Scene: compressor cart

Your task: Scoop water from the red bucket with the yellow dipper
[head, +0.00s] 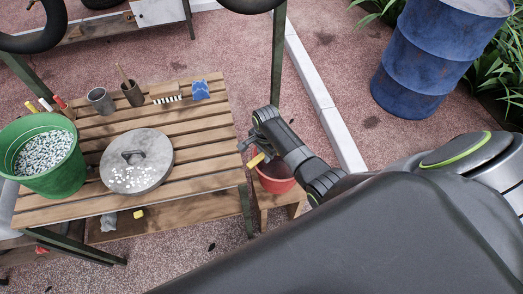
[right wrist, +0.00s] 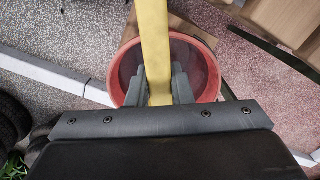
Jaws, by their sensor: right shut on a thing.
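The red bucket (head: 274,180) stands on a small wooden stool to the right of the slatted table. In the right wrist view its rim (right wrist: 209,70) shows below my gripper. The yellow dipper (head: 256,160) shows as a short yellow piece at the bucket's left rim. In the right wrist view its yellow handle (right wrist: 154,45) runs up between my fingers. My right gripper (head: 262,147) is shut on the handle, over the bucket. The dipper's cup and any water in the bucket cannot be made out. My left gripper is not in view.
A slatted wooden table (head: 200,140) holds a green bucket of pale bits (head: 62,178), a round metal lid (head: 150,175), a brush (head: 165,92), a blue sponge (head: 201,90) and metal cups. A blue drum (head: 420,60) stands at the back right. Paving between is clear.

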